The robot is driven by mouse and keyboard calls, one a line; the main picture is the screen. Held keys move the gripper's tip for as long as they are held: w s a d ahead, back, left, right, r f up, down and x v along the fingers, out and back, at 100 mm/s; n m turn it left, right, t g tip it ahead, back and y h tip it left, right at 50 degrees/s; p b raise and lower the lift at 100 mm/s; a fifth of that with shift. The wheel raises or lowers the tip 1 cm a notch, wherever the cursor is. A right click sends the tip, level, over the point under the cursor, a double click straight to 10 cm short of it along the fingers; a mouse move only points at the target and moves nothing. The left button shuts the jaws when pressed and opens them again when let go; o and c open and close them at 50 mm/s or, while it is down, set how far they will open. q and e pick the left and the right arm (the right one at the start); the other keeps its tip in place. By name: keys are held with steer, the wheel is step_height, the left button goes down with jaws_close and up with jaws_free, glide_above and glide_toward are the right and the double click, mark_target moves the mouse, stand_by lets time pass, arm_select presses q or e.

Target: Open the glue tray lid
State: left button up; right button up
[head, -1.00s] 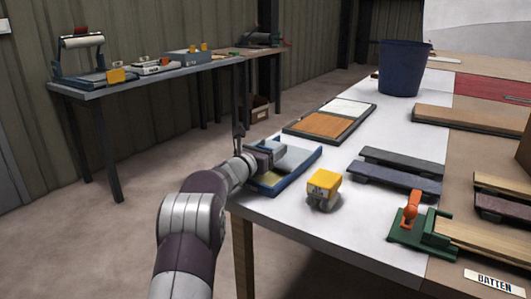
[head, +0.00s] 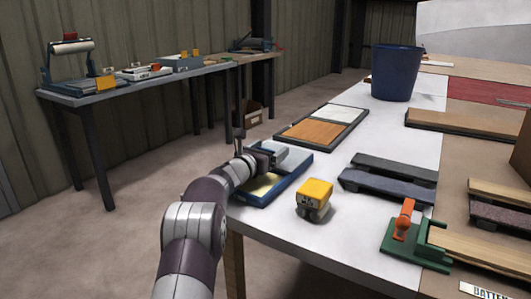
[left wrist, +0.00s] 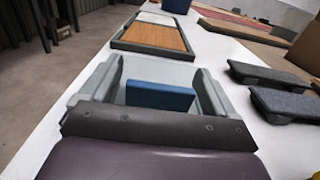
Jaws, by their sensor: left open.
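The blue glue tray (head: 245,196) sits at the near left corner of the white-topped table. A pale yellow patch shows inside its near part, and a grey surface shows at its far part. My left gripper (head: 268,153) is over the tray and hides part of it. In the left wrist view its two fingers (left wrist: 158,92) are apart, with a blue panel (left wrist: 160,97) between them. The panel appears to belong to the tray; I cannot tell if the fingers touch it. How far the lid is raised is unclear. My right gripper is not in view.
A yellow-topped block (head: 314,194) stands right of the tray. A framed panel (head: 315,131) lies behind it, with a dark blue bucket (head: 396,73) farther back. Dark grey padded bars (head: 390,180) and a green clamp (head: 400,240) are to the right.

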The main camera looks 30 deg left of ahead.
arm_select(q)
steer(key=s, duration=0.8)
steer(key=s+a, duration=0.1)
steer(key=s, duration=0.3)
steer(key=shift+s+p, duration=0.3)
steer(key=shift+p, duration=0.05)
